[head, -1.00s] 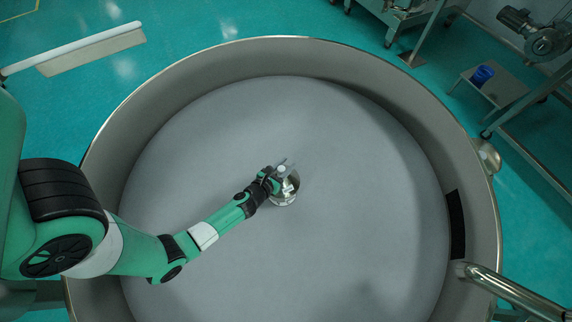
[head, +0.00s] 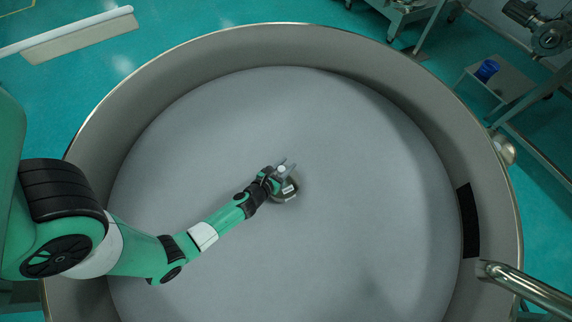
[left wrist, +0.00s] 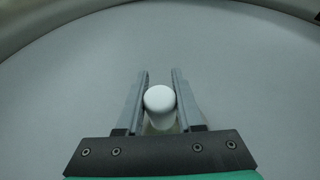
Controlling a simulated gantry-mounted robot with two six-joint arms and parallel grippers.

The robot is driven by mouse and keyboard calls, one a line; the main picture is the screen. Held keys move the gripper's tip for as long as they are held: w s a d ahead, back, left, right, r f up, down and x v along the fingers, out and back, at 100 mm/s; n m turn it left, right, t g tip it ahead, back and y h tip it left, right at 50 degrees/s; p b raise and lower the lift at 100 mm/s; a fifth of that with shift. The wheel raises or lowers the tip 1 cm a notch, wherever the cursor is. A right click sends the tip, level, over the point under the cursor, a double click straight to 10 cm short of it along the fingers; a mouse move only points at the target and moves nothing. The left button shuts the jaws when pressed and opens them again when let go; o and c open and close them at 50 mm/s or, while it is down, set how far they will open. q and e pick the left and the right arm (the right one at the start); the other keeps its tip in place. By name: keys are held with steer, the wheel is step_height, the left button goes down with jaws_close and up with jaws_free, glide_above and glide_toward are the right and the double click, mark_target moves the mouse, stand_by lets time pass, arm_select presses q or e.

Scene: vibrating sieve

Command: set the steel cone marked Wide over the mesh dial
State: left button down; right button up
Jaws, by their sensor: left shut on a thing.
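My left gripper (head: 281,167) is shut on the white knob (head: 281,170) of a small steel cone (head: 291,188), near the middle of the sieve. In the left wrist view the round white knob (left wrist: 160,98) sits between the two grey fingers (left wrist: 160,90); the cone below it is mostly hidden. A dark mark shows on the cone's side but is too small to read. The cone is over the broad grey round surface (head: 330,250); I cannot tell whether it touches it. I cannot pick out a separate mesh dial. My right gripper is not in view.
A high steel rim (head: 120,125) encloses the grey surface, which is otherwise clear. A black patch (head: 468,220) is on the right inner wall. A steel pipe (head: 525,286) crosses the rim at the lower right. A blue container (head: 487,70) stands outside.

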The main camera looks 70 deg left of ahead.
arm_select(q)
steer(key=shift+f+b, duration=0.55)
stand_by(0.4)
steer(key=shift+c, duration=2.3)
jaws_free()
steer(key=shift+s+d+r, duration=0.2)
steer(key=shift+s+d, duration=0.05)
steer(key=shift+s, duration=0.1)
steer(key=v, duration=1)
steer(key=shift+s+r, duration=0.15)
steer(key=shift+s, duration=0.1)
steer(key=shift+d, duration=0.1)
